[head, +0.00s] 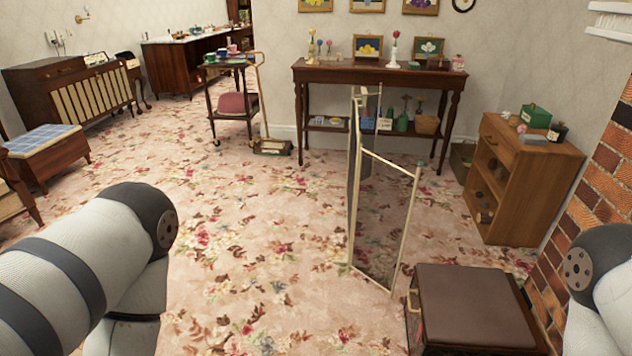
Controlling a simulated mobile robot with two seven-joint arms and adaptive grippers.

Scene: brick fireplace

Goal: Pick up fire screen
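The fire screen (379,215) stands upright on the floral carpet, right of the middle in the head view. It has pale frame edges and dark see-through mesh panels, set at an angle to each other. My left arm comes in from the left and my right arm shows at the right edge. Only arm links show; neither gripper is in the picture. Nothing of mine is seen touching the screen.
A brown-topped box stool (475,300) stands close in front of the screen, at right. A wooden cabinet (520,180) and brick fireplace wall (600,190) are at right. A console table (380,77) stands behind. The carpet (250,240) left of the screen is clear.

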